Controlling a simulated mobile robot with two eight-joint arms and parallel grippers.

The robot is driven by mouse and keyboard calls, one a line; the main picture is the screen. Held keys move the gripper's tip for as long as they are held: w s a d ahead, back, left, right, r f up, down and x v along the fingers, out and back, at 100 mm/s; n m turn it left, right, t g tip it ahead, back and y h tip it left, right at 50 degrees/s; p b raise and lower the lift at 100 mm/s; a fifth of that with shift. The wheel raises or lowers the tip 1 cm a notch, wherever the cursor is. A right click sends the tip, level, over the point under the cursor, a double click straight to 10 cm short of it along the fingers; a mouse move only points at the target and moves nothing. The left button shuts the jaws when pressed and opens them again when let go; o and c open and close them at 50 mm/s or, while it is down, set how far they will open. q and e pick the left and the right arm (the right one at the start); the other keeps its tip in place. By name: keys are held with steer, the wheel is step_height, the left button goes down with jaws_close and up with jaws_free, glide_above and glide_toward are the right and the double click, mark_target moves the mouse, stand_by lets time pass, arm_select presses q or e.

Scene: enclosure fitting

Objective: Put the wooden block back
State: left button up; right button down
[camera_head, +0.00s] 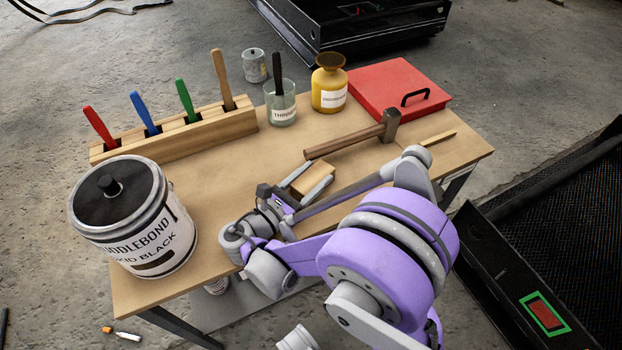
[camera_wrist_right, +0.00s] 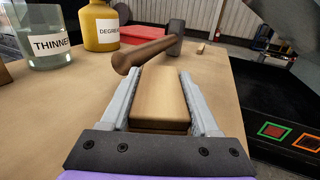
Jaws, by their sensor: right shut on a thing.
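The wooden block (camera_head: 315,181) is a light tan rectangular piece on or just above the wooden workbench (camera_head: 230,190), near its middle. My right gripper (camera_head: 307,180) is shut on it, with one grey finger along each side. In the right wrist view the block (camera_wrist_right: 163,98) lies between the two fingers of the right gripper (camera_wrist_right: 162,105), pointing away from the wrist. Whether its underside touches the bench cannot be told. My left gripper is not in view.
A hammer (camera_head: 350,138) lies just beyond the block. A wooden rack (camera_head: 180,134) with several coloured-handled tools, a thinner jar (camera_head: 281,108), a yellow bottle (camera_head: 329,85) and a red case (camera_head: 385,88) line the back.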

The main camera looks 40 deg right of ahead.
steer(key=shift+r, duration=0.1)
steer(key=shift+c, duration=0.6)
jaws_free()
steer(key=shift+a, duration=0.4)
steer(key=a, duration=0.3)
steer(key=a+p, duration=0.1)
steer(key=a, duration=0.3)
steer(key=s+a, duration=0.1)
steer(key=a, duration=0.3)
steer(key=shift+a+p, duration=0.15)
steer(key=shift+p, duration=0.2)
